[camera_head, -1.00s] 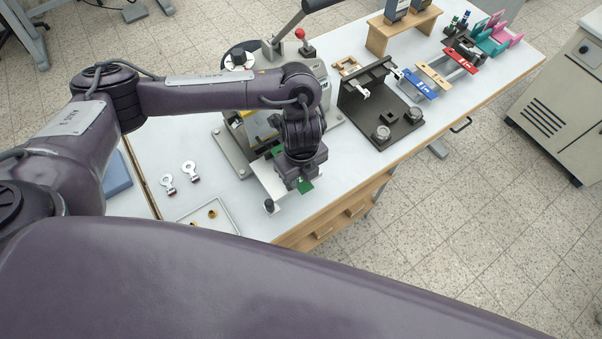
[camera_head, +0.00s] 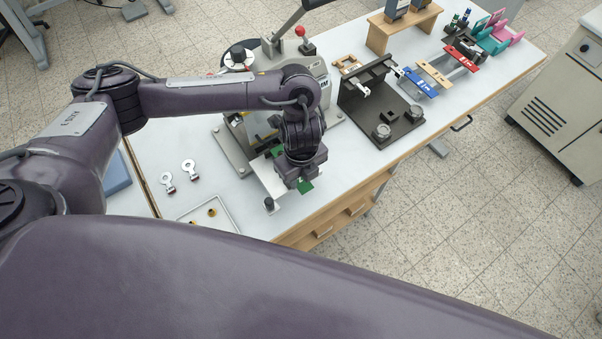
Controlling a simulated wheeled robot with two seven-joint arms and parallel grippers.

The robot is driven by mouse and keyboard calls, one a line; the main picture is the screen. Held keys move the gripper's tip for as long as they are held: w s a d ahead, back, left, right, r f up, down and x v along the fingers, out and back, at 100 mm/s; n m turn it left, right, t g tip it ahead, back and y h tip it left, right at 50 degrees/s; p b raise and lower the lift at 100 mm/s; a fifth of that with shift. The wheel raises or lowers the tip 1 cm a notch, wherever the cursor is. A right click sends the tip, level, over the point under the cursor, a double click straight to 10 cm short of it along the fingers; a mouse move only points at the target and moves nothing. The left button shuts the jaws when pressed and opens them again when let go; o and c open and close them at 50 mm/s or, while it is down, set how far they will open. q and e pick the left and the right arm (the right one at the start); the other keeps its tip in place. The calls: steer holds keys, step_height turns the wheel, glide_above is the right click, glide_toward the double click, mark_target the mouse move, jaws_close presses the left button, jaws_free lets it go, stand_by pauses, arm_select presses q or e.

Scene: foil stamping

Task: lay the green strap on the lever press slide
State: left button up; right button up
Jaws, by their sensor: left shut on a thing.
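The green strap (camera_head: 305,187) shows as a small green end below my left gripper (camera_head: 299,179), with another bit of green on the gripper's far left side. The gripper is shut on the strap; its fingers hide the strap's middle. The lever press (camera_head: 313,70) stands behind my left arm, which hides much of its body. Its slide (camera_head: 268,179), a pale plate with a dark knob at the front, lies directly under the gripper. I cannot tell whether the strap touches the slide. My right gripper is not in view.
A tray (camera_head: 232,226) with small brass pieces and two metal key fobs (camera_head: 189,168) lie left of the slide. A black fixture (camera_head: 392,118) stands to the right. A wooden stand (camera_head: 376,37) and several coloured straps lie further back right. The table's front edge is close.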

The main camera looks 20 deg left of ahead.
arm_select(q)
steer(key=shift+f+b, duration=0.5)
steer(key=shift+f, duration=0.3)
steer(key=o, duration=1)
steer(key=shift+o, duration=0.2)
step_height(320, 180, up, 7)
steer(key=shift+f+p, duration=0.1)
steer(key=shift+p, duration=0.4)
steer(key=shift+r, duration=0.55)
